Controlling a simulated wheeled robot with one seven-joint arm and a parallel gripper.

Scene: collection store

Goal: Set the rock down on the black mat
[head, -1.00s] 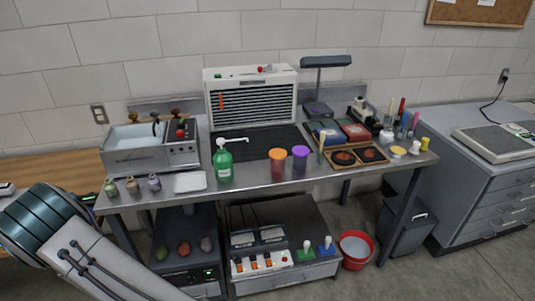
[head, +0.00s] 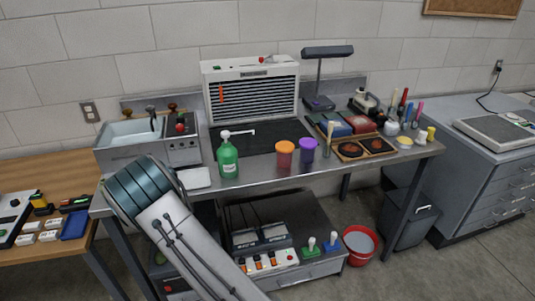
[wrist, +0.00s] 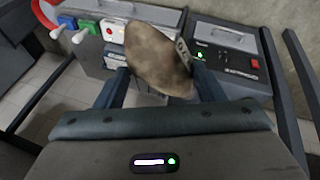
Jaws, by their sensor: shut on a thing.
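The rock (wrist: 153,58) is a brown, smooth lump in the wrist view. My gripper (wrist: 161,78) is shut on it, with a dark finger on either side. In the head view my arm covers the front left of the bench, and neither my gripper nor the rock can be made out. The black mat (head: 262,140) lies flat on the grey bench in front of the white slatted unit. Its visible part is bare; the green bottle and the two lidded jars stand at its front edge and partly cover it.
A green pump bottle (head: 228,160), an orange-lidded jar (head: 285,155) and a purple-lidded jar (head: 308,151) stand along the front of the mat. A sink unit (head: 130,145) is to the left. A wooden tray (head: 338,156) and a lamp (head: 327,52) are to the right.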

